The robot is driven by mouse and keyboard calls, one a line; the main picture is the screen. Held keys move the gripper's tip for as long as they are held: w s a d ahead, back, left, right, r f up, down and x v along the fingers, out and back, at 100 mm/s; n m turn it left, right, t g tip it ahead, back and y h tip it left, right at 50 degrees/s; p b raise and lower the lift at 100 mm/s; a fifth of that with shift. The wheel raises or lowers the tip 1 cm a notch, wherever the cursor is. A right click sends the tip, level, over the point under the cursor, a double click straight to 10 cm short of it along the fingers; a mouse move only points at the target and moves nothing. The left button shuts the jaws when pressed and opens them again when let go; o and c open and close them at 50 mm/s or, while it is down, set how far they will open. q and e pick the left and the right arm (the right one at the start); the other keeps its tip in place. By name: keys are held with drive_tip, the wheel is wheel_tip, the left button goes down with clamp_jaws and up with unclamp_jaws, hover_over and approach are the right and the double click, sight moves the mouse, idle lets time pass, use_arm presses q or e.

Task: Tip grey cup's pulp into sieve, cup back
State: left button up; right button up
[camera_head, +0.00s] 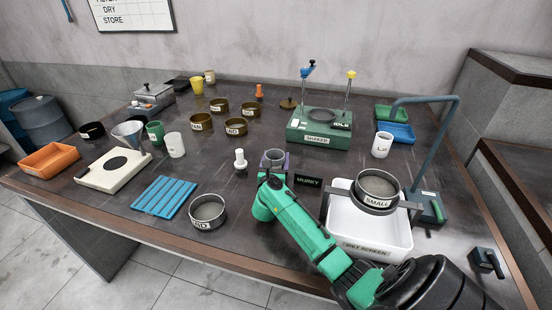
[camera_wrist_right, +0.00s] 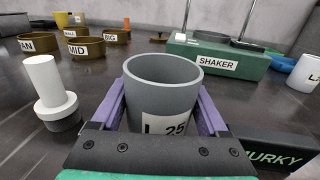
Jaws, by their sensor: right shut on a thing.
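The grey cup (camera_head: 275,154) is upright at the middle of the table. In the wrist view the cup (camera_wrist_right: 165,80) shows a white label reading about "L 25"; its lower part is hidden, so I cannot tell whether it touches the table. My right gripper (camera_head: 272,163) is shut on it, with purple fingers (camera_wrist_right: 163,108) on either side. The sieve marked SMALL (camera_head: 376,201) sits over the white WET SCREEN tray (camera_head: 345,228), right of the cup. Another round sieve, marked MID (camera_head: 209,222), stands at the front left. My left gripper is not in view.
A black MURKY sign (camera_head: 308,182) stands just right of the cup. A white stoppered piece (camera_head: 240,160) stands to its left. The green SHAKER (camera_head: 318,140) is behind. A blue ribbed rack (camera_head: 165,197) lies left.

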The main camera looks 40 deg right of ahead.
drive_tip(key=shift+f+b, duration=0.35)
drive_tip(key=shift+f, duration=0.15)
drive_tip(key=o, duration=1.2)
drive_tip(key=shift+o, duration=0.2)
drive_tip(key=b+v, duration=0.1)
drive_tip(key=v, duration=1.2)
drive_tip(key=shift+s+a, duration=0.1)
drive_tip(key=shift+a, duration=0.15)
drive_tip(key=shift+s+a+r, duration=0.1)
drive_tip(key=shift+s+a, duration=0.25)
drive_tip(key=shift+s, duration=0.1)
